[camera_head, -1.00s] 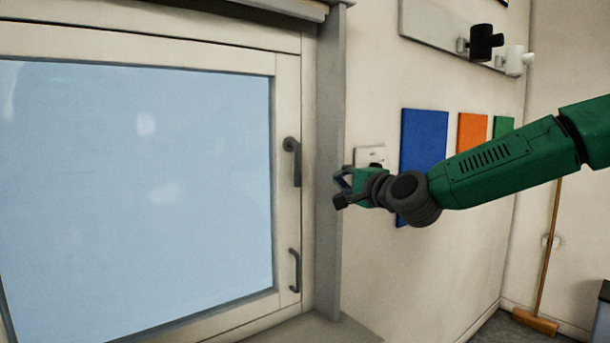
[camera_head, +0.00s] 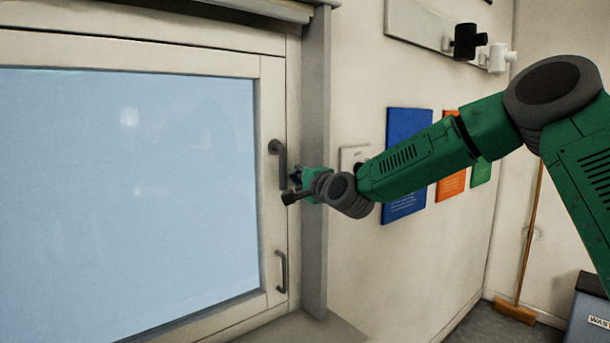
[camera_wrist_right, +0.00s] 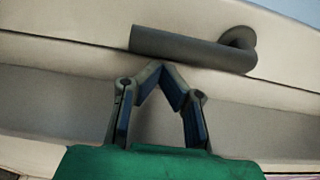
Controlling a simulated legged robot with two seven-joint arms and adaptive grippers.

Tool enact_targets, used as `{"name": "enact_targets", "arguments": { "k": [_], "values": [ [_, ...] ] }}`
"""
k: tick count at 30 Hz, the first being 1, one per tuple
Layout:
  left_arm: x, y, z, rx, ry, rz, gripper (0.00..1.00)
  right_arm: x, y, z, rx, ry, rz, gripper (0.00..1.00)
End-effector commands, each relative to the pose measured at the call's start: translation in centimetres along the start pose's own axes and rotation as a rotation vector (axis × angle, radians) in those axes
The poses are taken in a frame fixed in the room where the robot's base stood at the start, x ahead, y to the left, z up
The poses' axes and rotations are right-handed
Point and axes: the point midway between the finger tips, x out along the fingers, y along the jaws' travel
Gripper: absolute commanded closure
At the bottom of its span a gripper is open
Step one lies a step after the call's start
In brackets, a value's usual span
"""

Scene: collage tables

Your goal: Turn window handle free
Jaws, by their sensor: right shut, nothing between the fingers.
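The upper window handle (camera_head: 279,162) is dark grey and points downward on the right side of the window frame. It also shows in the right wrist view (camera_wrist_right: 190,48), lying across the top, with its round base at the right. My right gripper (camera_head: 289,188) is just right of the handle's lower end in the head view. In the right wrist view my right gripper (camera_wrist_right: 161,66) has its fingertips together, empty, a little short of the handle's grip. I cannot tell whether they touch. My left gripper is not in view.
A lower fixed pull (camera_head: 281,272) sits on the same window frame. A grey post (camera_head: 315,120) stands right of the window, close behind my gripper. Blue panel (camera_head: 407,125), orange panel (camera_head: 449,186) and a broom (camera_head: 525,250) are farther right.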

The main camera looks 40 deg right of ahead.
Motion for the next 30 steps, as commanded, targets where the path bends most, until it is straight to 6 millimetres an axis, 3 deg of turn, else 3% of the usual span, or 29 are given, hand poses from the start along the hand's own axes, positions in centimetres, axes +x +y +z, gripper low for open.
{"name": "enact_targets", "arguments": {
  "k": [4,30],
  "values": [
    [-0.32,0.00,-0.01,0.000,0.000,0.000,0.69,-0.27,0.03,0.81,-0.001,0.000,0.001,1.00],
    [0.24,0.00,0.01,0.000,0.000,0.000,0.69,-0.39,0.29,1.44,0.078,0.001,0.011,1.00]
  ]
}}
